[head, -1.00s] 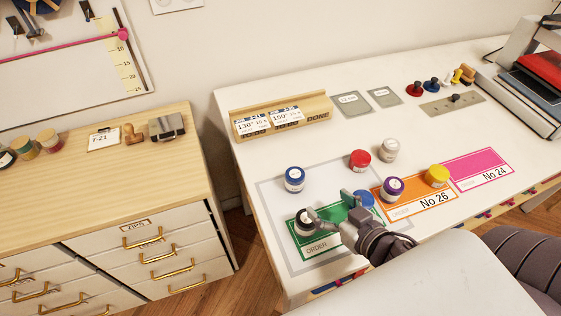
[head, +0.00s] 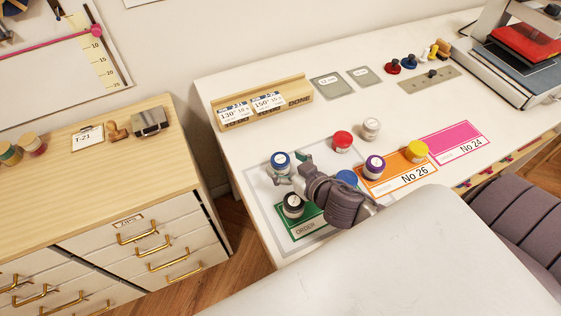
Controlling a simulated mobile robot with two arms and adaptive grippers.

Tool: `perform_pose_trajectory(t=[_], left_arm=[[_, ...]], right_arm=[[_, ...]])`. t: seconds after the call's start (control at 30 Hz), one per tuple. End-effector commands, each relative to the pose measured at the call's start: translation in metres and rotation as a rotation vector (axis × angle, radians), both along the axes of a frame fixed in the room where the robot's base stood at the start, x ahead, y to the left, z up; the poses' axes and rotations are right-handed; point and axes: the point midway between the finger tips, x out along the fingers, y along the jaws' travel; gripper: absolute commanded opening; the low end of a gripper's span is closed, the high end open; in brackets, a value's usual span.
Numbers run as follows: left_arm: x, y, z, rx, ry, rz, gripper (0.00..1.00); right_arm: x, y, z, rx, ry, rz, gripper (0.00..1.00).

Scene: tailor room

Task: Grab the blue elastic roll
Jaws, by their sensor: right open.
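A blue roll with a white label on top (head: 279,163) stands upright on the grey mat (head: 258,184) on the white table. My right gripper (head: 290,171) is open, with its fingers at the near side of this roll, one to the left and one to the right. I cannot tell whether they touch it. A second blue roll (head: 347,177) stands behind my right arm and is partly hidden by it. My left gripper is out of view.
A black roll (head: 293,204) stands on the green card (head: 304,227) just below my gripper. Red (head: 342,141), white (head: 371,128), purple (head: 374,166) and yellow (head: 416,151) rolls stand to the right. A wooden holder (head: 262,104) lies behind. The table between holder and blue roll is clear.

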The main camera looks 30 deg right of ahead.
Motion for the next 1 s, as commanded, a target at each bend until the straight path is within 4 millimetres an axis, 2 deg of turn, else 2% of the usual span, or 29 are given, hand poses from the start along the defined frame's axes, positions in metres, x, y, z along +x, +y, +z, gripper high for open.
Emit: perform_pose_trajectory(t=[0.03, 0.2, 0.47, 0.83, 1.0], left_arm=[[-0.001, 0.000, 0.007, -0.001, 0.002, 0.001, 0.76], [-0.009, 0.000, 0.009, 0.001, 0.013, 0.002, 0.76], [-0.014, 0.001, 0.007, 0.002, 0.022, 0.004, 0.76], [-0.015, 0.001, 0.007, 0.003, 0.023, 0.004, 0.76], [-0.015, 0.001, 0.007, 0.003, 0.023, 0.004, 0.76]], right_arm=[[0.009, 0.000, 0.002, -0.002, -0.003, 0.000, 0.82], [0.024, 0.003, -0.008, 0.000, -0.001, 0.000, 0.82], [0.026, 0.003, -0.010, 0.000, 0.000, 0.001, 0.80], [0.025, 0.003, -0.010, 0.000, 0.000, 0.001, 0.19], [0.025, 0.003, -0.010, 0.000, -0.001, 0.001, 0.18]])
